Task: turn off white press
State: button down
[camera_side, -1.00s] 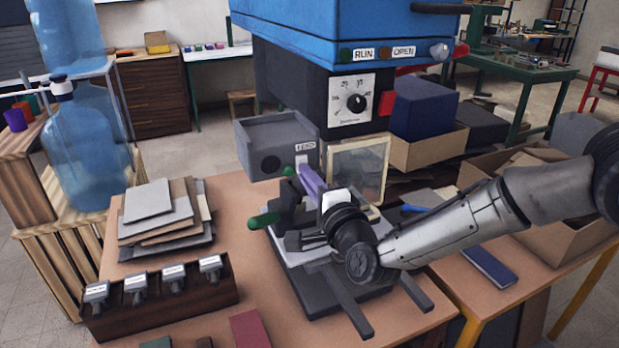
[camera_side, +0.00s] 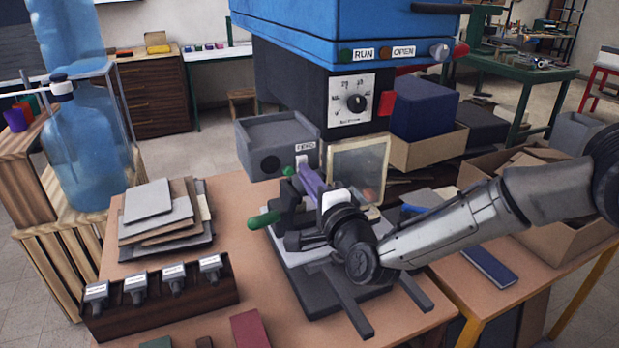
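No press with a white body shows; the machine over the bench has a blue upper housing (camera_side: 300,28) and a black body (camera_side: 290,85). Its front has RUN and OPEN labels, a white dial plate with a black knob (camera_side: 356,103), and a red switch (camera_side: 386,103). My gripper (camera_side: 308,200) is low in front of the machine, over the dark fixture (camera_side: 325,285) and well below the dial. A purple bar (camera_side: 308,182) and a green-handled black part (camera_side: 264,219) are beside it. My wrist hides the fingertips, so I cannot tell whether they are apart or hold anything.
A grey labelled box (camera_side: 268,148) and a framed clear panel (camera_side: 357,172) stand just behind my gripper. Stacked sheets (camera_side: 152,202) and a dark rack of labelled stamps (camera_side: 165,305) are to the left. Cardboard boxes (camera_side: 435,150) crowd the right.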

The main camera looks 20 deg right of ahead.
jog(key=s, duration=1.4)
jog(key=shift+f, duration=0.45)
jog(key=w+d+r+h, duration=0.2)
jog(key=d+r, duration=1.6)
jog(key=d, duration=0.3)
jog(key=s+d+f+n+g+y, duration=0.1)
jog(key=s+d+f+n+g, duration=0.2)
jog(key=s+f+n+g, duration=0.3)
jog(key=s+d+f+n+g+y, duration=0.1)
jog(key=s+d+f+n+g, duration=0.2)
jog(key=s+f+n, duration=0.9)
jog(key=s+f+g, duration=0.1)
jog(key=s+g, duration=0.2)
jog(key=s, duration=0.5)
jog(key=shift+s+f+g, duration=0.15)
jog(key=shift+f+g, duration=0.15)
jog(key=shift+g, duration=0.1)
